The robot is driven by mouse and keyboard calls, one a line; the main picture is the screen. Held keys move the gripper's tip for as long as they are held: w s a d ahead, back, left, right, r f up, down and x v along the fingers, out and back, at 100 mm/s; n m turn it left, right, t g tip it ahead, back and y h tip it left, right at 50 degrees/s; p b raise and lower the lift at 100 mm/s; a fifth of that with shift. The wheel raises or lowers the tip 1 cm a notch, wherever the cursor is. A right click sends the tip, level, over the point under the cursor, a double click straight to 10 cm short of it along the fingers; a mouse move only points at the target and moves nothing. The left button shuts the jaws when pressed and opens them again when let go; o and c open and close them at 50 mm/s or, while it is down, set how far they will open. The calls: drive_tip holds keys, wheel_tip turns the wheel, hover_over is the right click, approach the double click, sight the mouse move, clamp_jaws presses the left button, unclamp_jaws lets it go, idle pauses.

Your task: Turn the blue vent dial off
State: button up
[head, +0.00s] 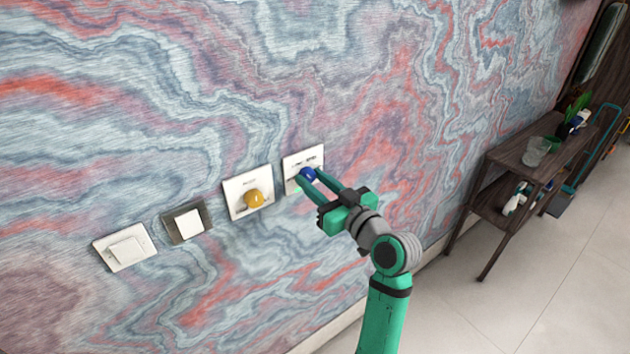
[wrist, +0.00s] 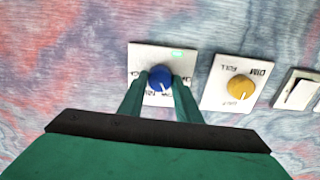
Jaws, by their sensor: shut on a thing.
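The blue vent dial (head: 307,174) sits on a white wall plate (head: 290,163), the rightmost of the row in the head view. In the wrist view the blue dial (wrist: 160,77) shows a white pointer line on its face, and a small green patch shows on its plate (wrist: 146,55). My gripper (head: 309,179) reaches the plate from the lower right. Its two green fingers (wrist: 160,88) are shut on the dial, one on each side. The fingers hide part of the plate's lettering.
A yellow dial (head: 254,198) on its own white plate is just left of the blue one. Further left are a dark-framed switch (head: 187,222) and a white switch (head: 125,248). A dark wooden shelf table (head: 510,160) with a glass stands at the right, clear of my arm.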

drive_tip(key=n, duration=0.5)
drive_tip(key=shift+a+f+n, duration=0.1)
drive_tip(key=shift+f+n, duration=0.05)
drive_tip(key=shift+n, duration=0.15)
drive_tip(key=n, duration=0.5)
drive_tip(key=shift+n, duration=0.4)
drive_tip(key=o, duration=1.1)
drive_tip(key=shift+c, duration=0.2)
drive_tip(key=v, duration=1)
drive_tip(key=shift+s+d, duration=0.25)
drive_tip(key=shift+d, duration=0.1)
